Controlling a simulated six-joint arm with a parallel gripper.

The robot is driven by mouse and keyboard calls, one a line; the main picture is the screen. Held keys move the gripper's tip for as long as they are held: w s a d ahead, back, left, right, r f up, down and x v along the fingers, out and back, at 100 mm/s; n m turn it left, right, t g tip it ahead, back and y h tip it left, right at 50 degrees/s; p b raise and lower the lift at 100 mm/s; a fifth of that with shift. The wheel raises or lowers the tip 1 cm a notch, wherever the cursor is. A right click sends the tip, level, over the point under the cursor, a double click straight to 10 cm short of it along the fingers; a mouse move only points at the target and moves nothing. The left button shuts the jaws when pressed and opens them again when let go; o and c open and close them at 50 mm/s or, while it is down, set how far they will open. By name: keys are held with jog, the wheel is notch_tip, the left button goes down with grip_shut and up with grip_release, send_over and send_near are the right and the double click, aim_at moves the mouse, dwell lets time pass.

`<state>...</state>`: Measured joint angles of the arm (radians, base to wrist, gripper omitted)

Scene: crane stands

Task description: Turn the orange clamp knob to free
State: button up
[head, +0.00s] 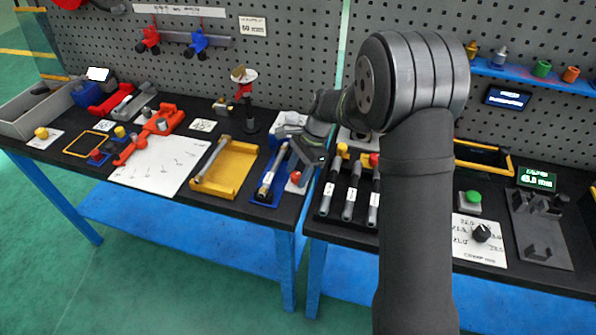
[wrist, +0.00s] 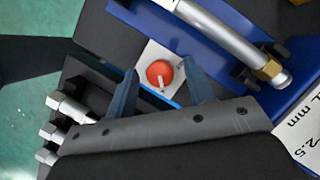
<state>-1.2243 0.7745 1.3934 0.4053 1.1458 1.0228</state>
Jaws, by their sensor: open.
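The orange clamp knob (wrist: 155,70) is a round red-orange cap with a white pointer line, on a small white plate (wrist: 176,55). In the wrist view the line points toward the bottom of the picture; the plate's markings are too small to read. In the head view the knob (head: 295,177) shows just below my gripper (head: 306,160), near the right edge of the left bench. My gripper (wrist: 159,70) is open, its two blue-grey fingers on either side of the knob. The fingers appear apart from it; I cannot tell their height over it.
A blue fixture (wrist: 190,37) holding a metal rod (wrist: 225,35) with a brass ring lies close beside the knob. A black rack (head: 327,204) with several grey cylinders stands to the right, across a gap between benches. A yellow tray (head: 236,168) lies to the left.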

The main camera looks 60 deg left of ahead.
jog(key=shift+c, duration=0.2)
jog(key=c, duration=1)
jog(key=shift+o, duration=0.2)
jog(key=shift+n, duration=0.3)
jog(key=n, duration=0.1)
jog(key=n+h, duration=0.1)
jog(key=n, duration=0.1)
jog(key=shift+a+n+h, duration=0.2)
jog(key=shift+n+h, duration=0.1)
jog(key=n, duration=0.2)
jog(key=n+t+h, duration=0.1)
jog(key=n, duration=0.1)
jog(key=shift+s+a+h, duration=0.1)
jog(key=shift+s+h, duration=0.05)
jog(key=shift+h, duration=0.15)
jog(key=n, duration=0.2)
jog(key=n+t, duration=0.1)
jog(key=n, duration=0.2)
jog(key=shift+s+t+h, duration=0.1)
jog(key=shift+t+h, duration=0.2)
jog(key=shift+h, duration=0.1)
jog(key=shift+s+n+t, duration=0.1)
jog(key=shift+n+t, duration=0.8)
jog(key=shift+n, duration=1.4)
